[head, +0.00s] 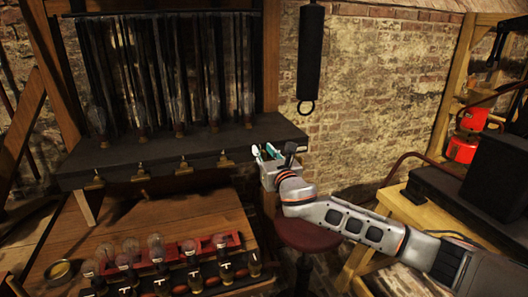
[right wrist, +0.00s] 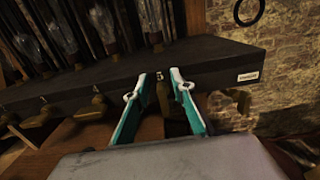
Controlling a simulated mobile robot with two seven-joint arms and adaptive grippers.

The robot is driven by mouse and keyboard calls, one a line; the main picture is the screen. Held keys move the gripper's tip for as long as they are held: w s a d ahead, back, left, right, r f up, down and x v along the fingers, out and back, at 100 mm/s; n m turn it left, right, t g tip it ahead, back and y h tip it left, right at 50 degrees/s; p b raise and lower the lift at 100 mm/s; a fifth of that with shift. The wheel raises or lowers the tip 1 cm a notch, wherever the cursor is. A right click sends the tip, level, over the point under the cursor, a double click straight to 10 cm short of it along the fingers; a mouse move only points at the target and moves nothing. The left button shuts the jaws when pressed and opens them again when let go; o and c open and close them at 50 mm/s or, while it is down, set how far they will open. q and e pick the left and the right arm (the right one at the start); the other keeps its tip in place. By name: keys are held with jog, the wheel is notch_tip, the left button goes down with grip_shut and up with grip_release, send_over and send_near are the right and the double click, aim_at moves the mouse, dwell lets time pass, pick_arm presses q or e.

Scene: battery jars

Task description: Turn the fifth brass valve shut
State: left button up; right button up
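Several brass valves sit along the front edge of a black shelf (head: 200,148). In the head view the rightmost clear valve (head: 223,159) is left of my right gripper (head: 263,151), which covers the shelf edge near its right end. In the right wrist view my right gripper (right wrist: 158,84) is open, its teal fingers pointing at the shelf edge. A brass valve (right wrist: 162,92) stands between the fingers, which look apart from it; contact is unclear. Another valve (right wrist: 94,104) is left of the gripper. My left gripper is in neither view.
Glass bulbs (head: 180,115) stand upright on the shelf. Below, a wooden bench (head: 75,230) carries a red tray (head: 232,240) with several bulbs. A black cylinder (head: 310,55) with a ring hangs at the brick wall. A red stool (head: 303,236) stands below my right arm.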

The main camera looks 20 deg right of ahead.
grip_shut()
jog(key=shift+m, duration=0.3)
jog(key=m, duration=0.2)
jog(key=d+m, duration=0.1)
jog(key=m, duration=0.1)
jog(key=shift+f, duration=0.1)
jog(key=m, duration=0.3)
jog(key=shift+d+f+m, duration=0.25)
jog(key=shift+d+m, duration=0.1)
jog(key=shift+m, duration=0.05)
jog(key=shift+d+f+m, duration=0.15)
jog(key=shift+f+m, duration=0.15)
jog(key=shift+m, duration=1.25)
jog(key=shift+d+f+m, duration=0.1)
jog(key=shift+f+m, duration=0.15)
jog(key=shift+m, duration=1.35)
jog(key=shift+d+f+m, duration=0.15)
jog(key=shift+f+m, duration=0.15)
jog(key=shift+m, duration=1.25)
